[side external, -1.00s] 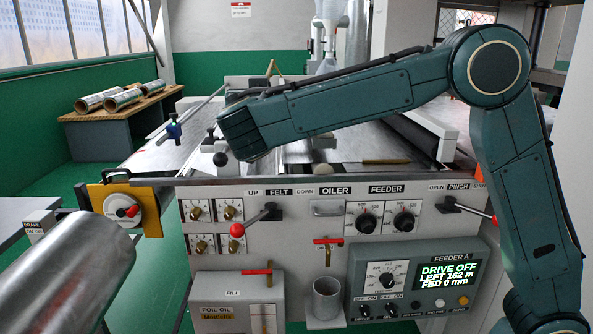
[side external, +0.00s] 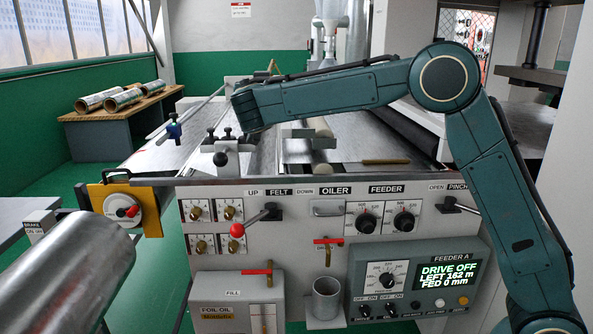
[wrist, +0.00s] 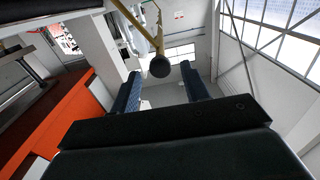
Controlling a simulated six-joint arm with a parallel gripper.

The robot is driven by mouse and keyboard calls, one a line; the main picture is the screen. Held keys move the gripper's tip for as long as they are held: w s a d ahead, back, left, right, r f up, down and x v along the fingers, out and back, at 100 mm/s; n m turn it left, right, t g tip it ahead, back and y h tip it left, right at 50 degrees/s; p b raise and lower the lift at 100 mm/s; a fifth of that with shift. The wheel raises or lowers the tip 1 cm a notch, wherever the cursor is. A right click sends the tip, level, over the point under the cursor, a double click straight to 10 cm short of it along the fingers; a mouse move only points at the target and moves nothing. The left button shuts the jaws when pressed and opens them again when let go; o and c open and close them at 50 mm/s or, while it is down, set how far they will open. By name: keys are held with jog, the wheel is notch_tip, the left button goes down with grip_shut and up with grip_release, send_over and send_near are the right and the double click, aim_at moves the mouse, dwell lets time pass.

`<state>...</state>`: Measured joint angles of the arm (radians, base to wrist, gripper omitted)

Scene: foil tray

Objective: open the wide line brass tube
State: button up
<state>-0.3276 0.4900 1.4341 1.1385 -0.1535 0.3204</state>
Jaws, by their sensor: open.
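My gripper shows in the wrist view (wrist: 160,71) with its two dark blue fingers spread apart and nothing between them in contact. A brass-coloured tube (wrist: 130,22) hangs down from the top of that view beside a thinner brass piece. A dark round ball (wrist: 160,67) appears between the fingertips, apart from both. In the side view a forked brass-coloured piece (side external: 272,67) stands behind my arm's end. I cannot tell which piece is the wide line tube. The fingers are hidden in the side view.
The panel has several brass knobs (side external: 230,213), a red-ball felt lever (side external: 237,230) and red-handled fill (side external: 257,271) and drain (side external: 327,241) valves. A clamp with a black ball (side external: 220,159) stands on the bed. A metal roll (side external: 75,270) is front left.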

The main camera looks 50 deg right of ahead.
jog(key=shift+x, duration=2)
jog(key=shift+d, duration=0.1)
grip_shut()
